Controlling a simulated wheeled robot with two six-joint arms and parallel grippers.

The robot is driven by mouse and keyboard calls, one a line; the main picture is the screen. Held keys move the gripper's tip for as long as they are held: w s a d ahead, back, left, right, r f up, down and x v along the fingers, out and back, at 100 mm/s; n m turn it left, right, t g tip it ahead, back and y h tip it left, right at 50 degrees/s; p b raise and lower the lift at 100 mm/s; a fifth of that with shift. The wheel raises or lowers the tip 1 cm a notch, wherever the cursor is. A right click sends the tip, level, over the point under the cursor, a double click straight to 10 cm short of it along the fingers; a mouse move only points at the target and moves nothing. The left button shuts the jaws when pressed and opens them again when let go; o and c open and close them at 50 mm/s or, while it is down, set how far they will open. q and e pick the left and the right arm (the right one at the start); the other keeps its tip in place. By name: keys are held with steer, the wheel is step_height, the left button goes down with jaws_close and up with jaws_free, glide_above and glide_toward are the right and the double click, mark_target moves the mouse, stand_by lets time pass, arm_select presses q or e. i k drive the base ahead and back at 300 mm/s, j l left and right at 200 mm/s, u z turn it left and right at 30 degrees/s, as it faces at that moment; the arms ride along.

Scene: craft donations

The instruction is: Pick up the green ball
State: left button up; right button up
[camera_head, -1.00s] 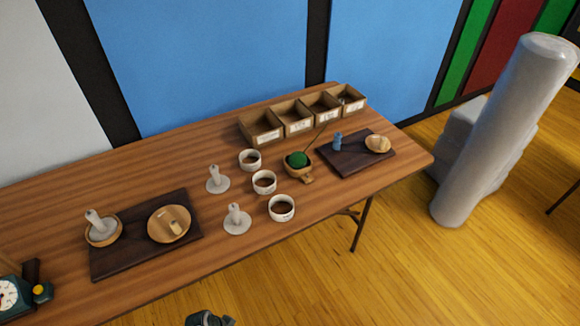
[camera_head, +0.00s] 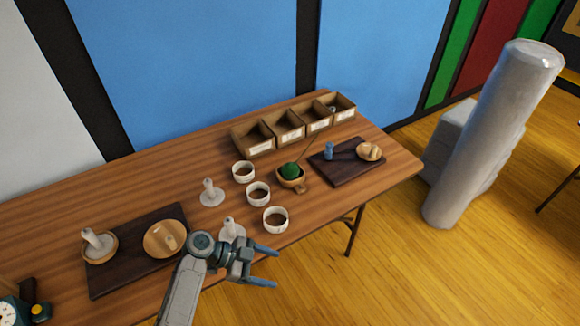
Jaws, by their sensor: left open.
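The green ball (camera_head: 290,171) sits in a small wooden bowl with a short handle (camera_head: 293,182), toward the right part of the wooden table. A thin stick rises beside the ball. My left gripper (camera_head: 271,267) is in the lower middle of the view, with its two fingers apart and nothing between them. It is nearer to me than the ball and below it in the picture, by the table's front edge. It partly covers a white candle holder. My right gripper does not show.
White cups (camera_head: 275,219) stand left of and in front of the bowl. A wooden box with compartments (camera_head: 285,126) stands behind it. A dark board (camera_head: 340,167) with a blue figure (camera_head: 328,151) lies to the right. Another dark board (camera_head: 110,283) lies at left.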

mark_target(290, 170)
steer(key=i+j, duration=0.15)
steer(key=i, duration=0.3)
steer(key=i+j, duration=0.15)
steer(key=i, duration=0.3)
steer(key=i+j, duration=0.15)
steer(key=i, duration=0.35)
